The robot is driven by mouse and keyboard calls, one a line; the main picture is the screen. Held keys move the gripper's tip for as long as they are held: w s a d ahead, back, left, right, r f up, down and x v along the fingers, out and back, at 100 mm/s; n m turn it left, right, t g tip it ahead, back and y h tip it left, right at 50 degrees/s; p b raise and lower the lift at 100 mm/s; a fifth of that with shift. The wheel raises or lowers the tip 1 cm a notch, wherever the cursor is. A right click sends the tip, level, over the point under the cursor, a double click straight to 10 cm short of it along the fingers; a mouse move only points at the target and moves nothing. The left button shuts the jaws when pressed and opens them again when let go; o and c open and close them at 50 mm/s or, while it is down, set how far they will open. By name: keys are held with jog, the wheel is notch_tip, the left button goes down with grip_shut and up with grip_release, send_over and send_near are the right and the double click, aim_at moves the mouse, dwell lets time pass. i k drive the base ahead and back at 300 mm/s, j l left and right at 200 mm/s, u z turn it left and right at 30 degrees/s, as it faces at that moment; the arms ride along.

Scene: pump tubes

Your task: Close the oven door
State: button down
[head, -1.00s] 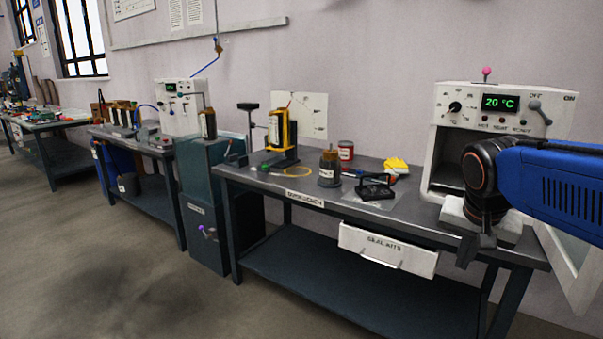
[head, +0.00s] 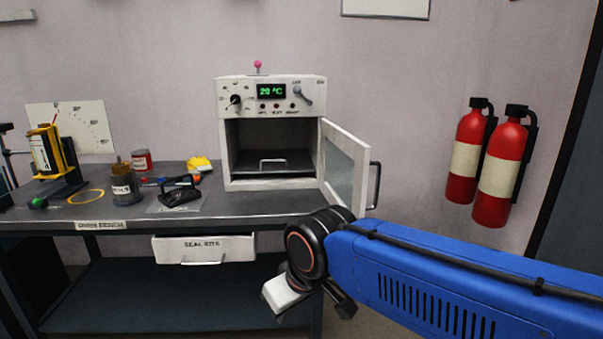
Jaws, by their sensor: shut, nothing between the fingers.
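The white oven (head: 270,84) stands on the bench with its front facing me. Its chamber is open and shows a dark tray with a handle inside. The oven door (head: 328,135), a white frame with a glass pane, is hinged at the right side and swung out wide toward me. Its dark handle (head: 376,184) is on the outer right side. My gripper (head: 344,308) is shut and empty, low in front of the bench edge, below the door and apart from it. My blue arm hides the lower right of the view.
The bench top (head: 235,204) holds a jar (head: 124,186), a red can (head: 142,160), a yellow cloth (head: 199,163) and a black stand (head: 180,192). The seal kits drawer (head: 203,247) sticks out below. Two fire extinguishers (head: 497,170) hang on the right wall.

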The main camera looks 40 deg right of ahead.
aim_at(356, 149)
jog(key=l+z, duration=0.1)
jog(key=z, duration=0.3)
jog(key=i+l+z, duration=0.1)
jog(key=z, duration=0.3)
jog(key=l+z, duration=0.1)
jog(key=z, duration=0.3)
jog(key=i+l+z, duration=0.1)
jog(key=z, duration=0.3)
jog(key=i+z, duration=0.25)
jog(key=z, duration=0.15)
jog(key=i+z, duration=0.15)
jog(key=i, duration=0.55)
jog(key=i+u, duration=0.3)
jog(key=i+l+u, duration=0.1)
jog(key=u, duration=0.7)
jog(key=i+l+u, duration=0.1)
jog(key=u, duration=0.35)
jog(key=l+u, duration=0.2)
jog(key=u, duration=0.3)
jog(key=l+u, duration=0.1)
jog(key=u, duration=0.35)
jog(key=l, duration=0.25)
